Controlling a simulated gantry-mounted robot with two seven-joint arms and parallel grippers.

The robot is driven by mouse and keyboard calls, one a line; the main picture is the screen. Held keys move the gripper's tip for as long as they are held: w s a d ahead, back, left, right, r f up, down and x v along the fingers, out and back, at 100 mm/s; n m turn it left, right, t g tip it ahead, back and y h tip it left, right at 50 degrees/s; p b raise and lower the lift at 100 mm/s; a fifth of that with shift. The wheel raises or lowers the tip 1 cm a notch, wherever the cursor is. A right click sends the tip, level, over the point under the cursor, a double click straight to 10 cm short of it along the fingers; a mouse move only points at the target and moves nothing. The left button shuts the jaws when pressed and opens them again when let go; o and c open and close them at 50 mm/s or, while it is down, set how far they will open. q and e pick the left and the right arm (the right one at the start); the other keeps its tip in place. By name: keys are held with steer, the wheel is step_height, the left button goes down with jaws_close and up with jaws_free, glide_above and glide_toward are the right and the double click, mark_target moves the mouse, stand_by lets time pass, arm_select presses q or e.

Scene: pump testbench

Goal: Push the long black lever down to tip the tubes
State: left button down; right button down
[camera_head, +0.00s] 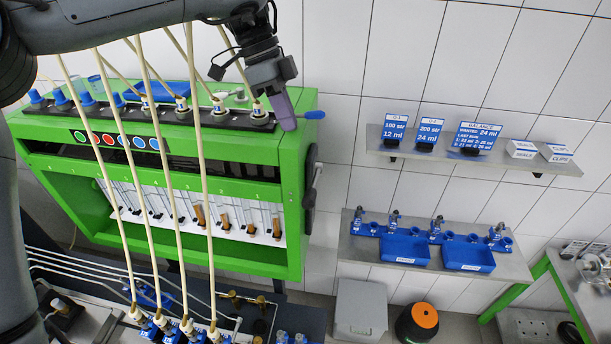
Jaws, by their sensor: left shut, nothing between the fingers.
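The green testbench (290,215) stands at the left. A long black lever (310,190) sits on its right end face and points roughly up and down. Behind the front window is a row of upright glass tubes (148,200), partly crossed by pale hoses. My left gripper (287,121) is shut and empty. It points down at the upper right corner of the bench, above the lever and apart from it. My right gripper is out of view.
A blue-ended handle (314,115) sticks out beside my left fingertips. Pale hoses (203,165) run down in front of the bench. A wall shelf (480,158) with signs and a lower shelf (490,263) with blue trays are at the right. The wall right of the lever is clear.

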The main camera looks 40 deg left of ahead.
arm_select(q)
steer(key=f, duration=0.1)
glide_above(312, 193)
steer(key=a, duration=0.2)
step_height(312, 193, down, 10)
steer(key=shift+s+d+f+p, duration=0.1)
steer(key=shift+s+f+p, duration=0.1)
steer(key=shift+f, duration=0.25)
steer(key=shift+s+d+f+p, duration=0.1)
steer(key=shift+f+p, duration=0.1)
steer(key=shift+f, duration=0.25)
